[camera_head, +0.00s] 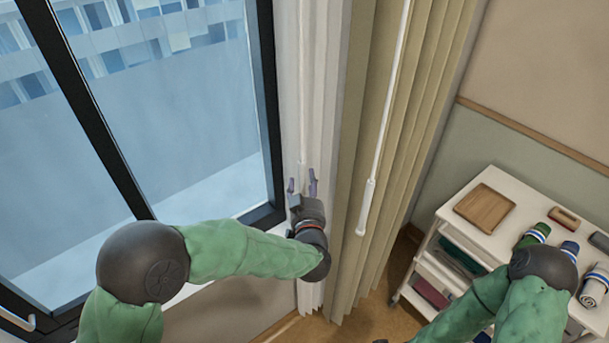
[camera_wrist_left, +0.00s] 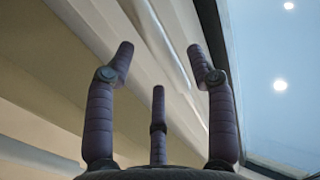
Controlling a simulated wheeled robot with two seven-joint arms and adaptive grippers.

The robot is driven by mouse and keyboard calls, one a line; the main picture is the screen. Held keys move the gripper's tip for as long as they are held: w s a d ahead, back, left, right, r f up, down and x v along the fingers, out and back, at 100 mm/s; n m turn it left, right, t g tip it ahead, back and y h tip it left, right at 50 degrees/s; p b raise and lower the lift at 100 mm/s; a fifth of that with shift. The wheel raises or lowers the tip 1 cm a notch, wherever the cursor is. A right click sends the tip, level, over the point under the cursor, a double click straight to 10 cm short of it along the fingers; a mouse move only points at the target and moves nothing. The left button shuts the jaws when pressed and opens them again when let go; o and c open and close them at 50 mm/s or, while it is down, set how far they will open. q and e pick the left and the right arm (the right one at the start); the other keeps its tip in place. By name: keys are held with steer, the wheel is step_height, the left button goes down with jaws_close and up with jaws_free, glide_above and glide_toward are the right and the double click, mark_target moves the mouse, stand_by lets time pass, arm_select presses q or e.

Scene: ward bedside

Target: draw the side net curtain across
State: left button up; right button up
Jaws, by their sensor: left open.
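The white net curtain (camera_head: 318,75) hangs bunched in narrow folds at the window's right side. A thin white wand (camera_head: 301,110) hangs along its front. My left gripper (camera_head: 302,186) is at the lower end of this wand, in front of the net folds. In the left wrist view the gripper (camera_wrist_left: 162,70) has its fingers spread open, and a pale rod (camera_wrist_left: 168,45) runs up behind the gap between them. I cannot tell if it touches them. My right arm shows at the lower right in the head view; its gripper is not in view.
A heavier beige curtain (camera_head: 415,110) hangs right of the net, with its own white wand (camera_head: 366,205). The dark-framed window (camera_head: 180,120) fills the left. A white trolley (camera_head: 480,240) with a wooden tray (camera_head: 484,208) and several small items stands at right, near my right arm.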

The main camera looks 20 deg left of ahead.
mark_target(304, 178)
arm_select(q)
steer(key=shift+x, duration=1.85)
jaws_close()
